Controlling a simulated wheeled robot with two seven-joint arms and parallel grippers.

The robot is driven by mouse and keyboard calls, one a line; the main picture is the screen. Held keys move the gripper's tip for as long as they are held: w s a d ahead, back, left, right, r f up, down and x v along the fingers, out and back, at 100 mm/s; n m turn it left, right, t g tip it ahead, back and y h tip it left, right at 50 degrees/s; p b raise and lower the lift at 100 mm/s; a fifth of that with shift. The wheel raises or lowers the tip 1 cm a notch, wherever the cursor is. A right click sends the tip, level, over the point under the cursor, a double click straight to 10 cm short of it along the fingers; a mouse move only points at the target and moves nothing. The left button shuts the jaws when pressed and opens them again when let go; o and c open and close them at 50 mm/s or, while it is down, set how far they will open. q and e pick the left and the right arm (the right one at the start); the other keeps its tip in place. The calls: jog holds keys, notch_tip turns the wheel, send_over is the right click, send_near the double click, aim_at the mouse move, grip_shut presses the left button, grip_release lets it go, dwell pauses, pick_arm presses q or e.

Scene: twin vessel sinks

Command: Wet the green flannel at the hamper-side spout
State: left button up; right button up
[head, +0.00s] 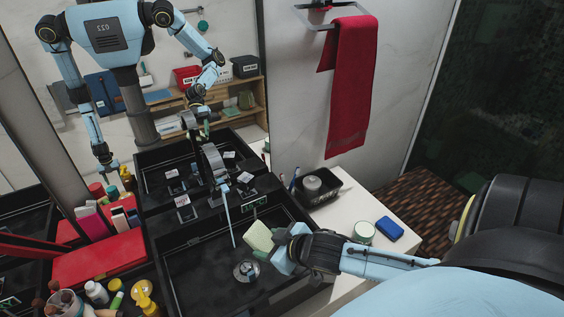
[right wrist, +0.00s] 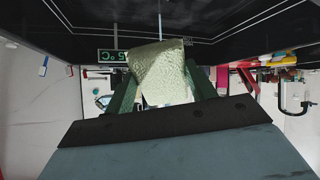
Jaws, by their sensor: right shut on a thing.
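The pale green flannel (head: 260,236) is held in my right gripper (head: 277,250) over the right part of the black sink basin (head: 190,262). In the right wrist view, the flannel (right wrist: 162,72) sits between the dark green fingers. A thin pale-blue water stream (head: 231,222) falls from the spout (head: 222,180) into the basin. The flannel is to the right of the stream, apart from it in the head view. I cannot tell whether the flannel is wet. My left gripper shows only as a mirror reflection.
A metal drain (head: 246,271) lies in the basin. A black tray (head: 318,187), a green-lidded jar (head: 364,232) and a blue item (head: 390,229) stand on the white counter to the right. Bottles and a red box (head: 100,258) crowd the left. A red towel (head: 352,90) hangs behind.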

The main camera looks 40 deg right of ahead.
aim_at(264, 240)
jog(key=shift+s+d+r+n+t+y+p, duration=0.15)
jog(key=shift+s+d, duration=0.25)
jog(key=shift+s, duration=0.25)
jog(key=shift+s+d+r+n+t+y+p, duration=0.15)
jog(key=shift+s+d, duration=0.2)
jog(key=shift+s, duration=0.25)
jog(key=shift+w+a+f+b, duration=0.1)
jog(key=shift+w+f+b, duration=0.25)
jog(key=shift+w+b, duration=0.3)
jog(key=w+a+f+b, duration=0.1)
jog(key=w+b, duration=0.5)
jog(key=w, duration=0.6)
jog(key=shift+w+a+f+b, duration=0.25)
jog(key=shift+a+f+b, duration=0.1)
jog(key=shift+f, duration=0.35)
jog(key=shift+s+d+p, duration=0.2)
jog(key=shift+s+p, duration=0.6)
jog(key=shift+s, duration=0.55)
jog(key=shift+s+d+p, duration=0.15)
jog(key=shift+s+p, duration=0.7)
jog(key=shift+s, duration=0.45)
jog(key=shift+s+d+p, duration=0.2)
jog(key=shift+s+p, duration=0.6)
jog(key=shift+s, duration=0.55)
